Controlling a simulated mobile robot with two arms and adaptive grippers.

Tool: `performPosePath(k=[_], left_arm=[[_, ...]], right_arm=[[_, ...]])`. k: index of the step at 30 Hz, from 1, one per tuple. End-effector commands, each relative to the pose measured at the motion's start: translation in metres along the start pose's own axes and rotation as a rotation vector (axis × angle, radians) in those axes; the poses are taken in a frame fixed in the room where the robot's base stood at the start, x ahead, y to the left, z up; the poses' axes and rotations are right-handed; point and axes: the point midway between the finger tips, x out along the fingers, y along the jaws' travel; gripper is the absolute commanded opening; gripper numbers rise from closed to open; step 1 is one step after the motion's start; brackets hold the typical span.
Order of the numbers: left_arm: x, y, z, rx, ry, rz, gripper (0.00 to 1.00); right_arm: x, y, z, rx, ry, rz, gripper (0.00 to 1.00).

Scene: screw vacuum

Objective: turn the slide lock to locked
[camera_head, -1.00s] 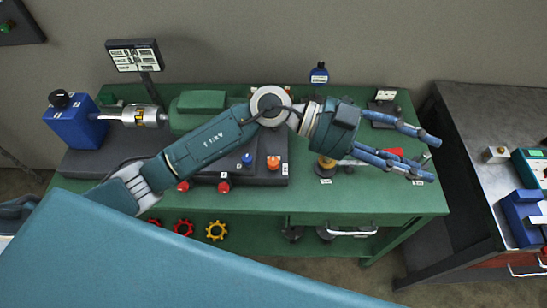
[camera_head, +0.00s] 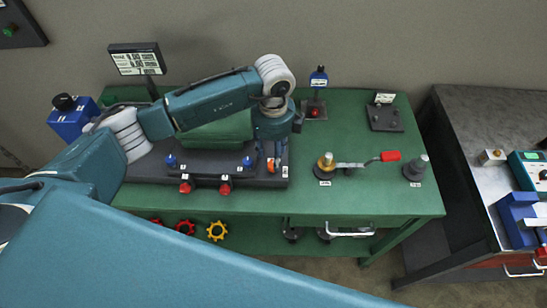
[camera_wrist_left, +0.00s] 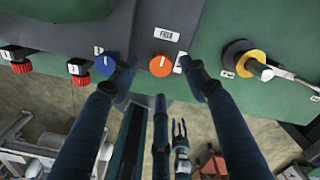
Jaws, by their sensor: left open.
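An orange knob (camera_wrist_left: 160,66) sits on the dark machine base, with a white label above it whose small text I cannot read surely; I take the knob for the slide lock. In the head view the knob (camera_head: 270,166) is partly hidden by my left gripper (camera_head: 273,150), which points down over it at the base's right end. In the wrist view my left gripper (camera_wrist_left: 157,70) is open, its fingertips on either side of the knob, with no clear contact. A small pronged shape (camera_wrist_left: 180,135) low in the wrist view may be my right gripper.
Blue knobs (camera_head: 247,161) and red knobs (camera_head: 225,187) lie left of the orange one. A yellow-collared post (camera_head: 326,162) with a red-handled lever (camera_head: 390,156) stands to the right. The green bench (camera_head: 370,198) is bare in front of it.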

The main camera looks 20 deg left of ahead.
Motion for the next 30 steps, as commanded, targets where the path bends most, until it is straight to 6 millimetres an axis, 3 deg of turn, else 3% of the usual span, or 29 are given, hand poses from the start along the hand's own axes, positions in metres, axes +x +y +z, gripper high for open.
performPosePath(k=[9,19,26,30], left_arm=[[0.039,0.0,-0.001,0.001,0.002,0.0,0.46],[0.043,0.0,-0.001,0.002,0.002,-0.002,0.46],[0.043,0.0,-0.001,0.002,0.002,-0.002,0.01],[0.043,0.0,-0.001,0.003,0.002,-0.002,0.01]], right_arm=[[-0.013,-0.001,-0.001,0.001,0.0,-0.001,0.4],[-0.012,-0.001,-0.001,0.0,0.0,-0.001,0.4],[-0.012,-0.001,-0.001,0.0,0.0,-0.001,0.4],[-0.012,-0.001,-0.001,0.0,0.0,-0.001,0.4]])
